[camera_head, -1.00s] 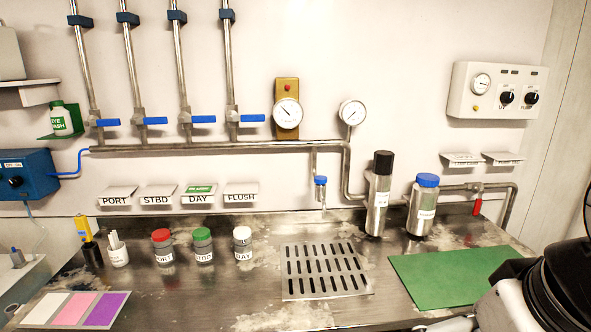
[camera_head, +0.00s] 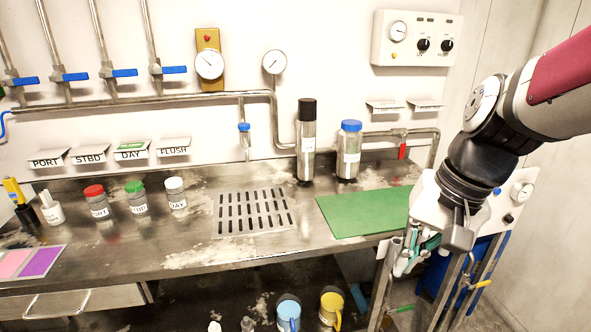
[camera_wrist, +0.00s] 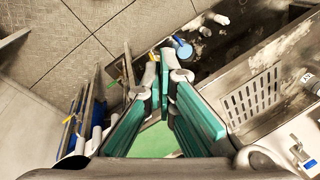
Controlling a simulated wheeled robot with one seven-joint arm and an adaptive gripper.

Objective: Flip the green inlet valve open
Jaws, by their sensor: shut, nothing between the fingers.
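My gripper (camera_head: 402,266) hangs at the right of the head view, in front of the bench's right end. Its teal-padded fingers are shut and empty; the fingertips also show in the wrist view (camera_wrist: 160,58). Below and right of it stand metal pipes. I cannot tell which lever is the inlet valve, and lettering there is unreadable.
The steel bench (camera_head: 190,255) holds a green mat (camera_head: 365,211), a drain grate (camera_head: 252,212), jars and two metal bottles. Blue and yellow mugs (camera_head: 331,308) stand below it. A white panel (camera_head: 517,195) and a blue container (camera_head: 433,280) are close behind the pipes. Floor shows at right.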

